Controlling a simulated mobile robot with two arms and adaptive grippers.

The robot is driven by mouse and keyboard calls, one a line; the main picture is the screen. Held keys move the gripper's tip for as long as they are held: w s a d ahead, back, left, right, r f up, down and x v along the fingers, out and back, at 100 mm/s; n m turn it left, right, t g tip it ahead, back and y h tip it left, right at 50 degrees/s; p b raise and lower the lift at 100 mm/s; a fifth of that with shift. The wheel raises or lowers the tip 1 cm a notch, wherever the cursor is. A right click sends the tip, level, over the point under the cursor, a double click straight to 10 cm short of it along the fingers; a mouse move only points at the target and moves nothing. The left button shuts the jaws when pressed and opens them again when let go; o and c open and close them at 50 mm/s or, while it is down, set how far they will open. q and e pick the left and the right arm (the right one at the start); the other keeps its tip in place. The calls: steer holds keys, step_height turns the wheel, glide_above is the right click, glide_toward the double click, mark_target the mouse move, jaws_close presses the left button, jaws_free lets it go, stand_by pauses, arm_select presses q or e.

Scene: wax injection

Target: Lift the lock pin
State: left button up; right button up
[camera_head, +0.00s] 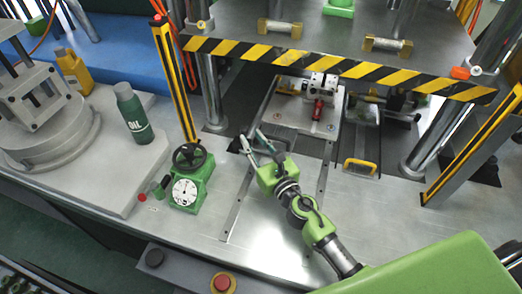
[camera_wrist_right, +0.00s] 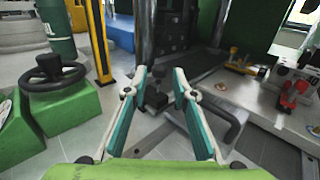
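A small red handle (camera_head: 318,111) stands on the metal fixture plate (camera_head: 292,118) under the press; it may be the lock pin, but I cannot tell for certain. It also shows at the right of the right wrist view (camera_wrist_right: 292,94), beside a white block. My right gripper (camera_head: 253,141) is in front and to the left of the fixture, apart from the red handle. In the right wrist view its two teal-padded fingers (camera_wrist_right: 158,75) stand apart with nothing between them. My left gripper is not in view.
A green valve with a black handwheel and dial (camera_head: 187,185) stands left of the gripper. A green oil bottle (camera_head: 133,112) is farther left. The striped press plate (camera_head: 330,62) overhangs the fixture, between yellow-black posts (camera_head: 175,80). The front metal table (camera_head: 235,240) is mostly clear.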

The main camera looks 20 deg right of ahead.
steer(key=s, duration=0.2)
steer(key=s+d, duration=0.1)
steer(key=s, duration=0.2)
steer(key=shift+s, duration=0.25)
stand_by(0.3)
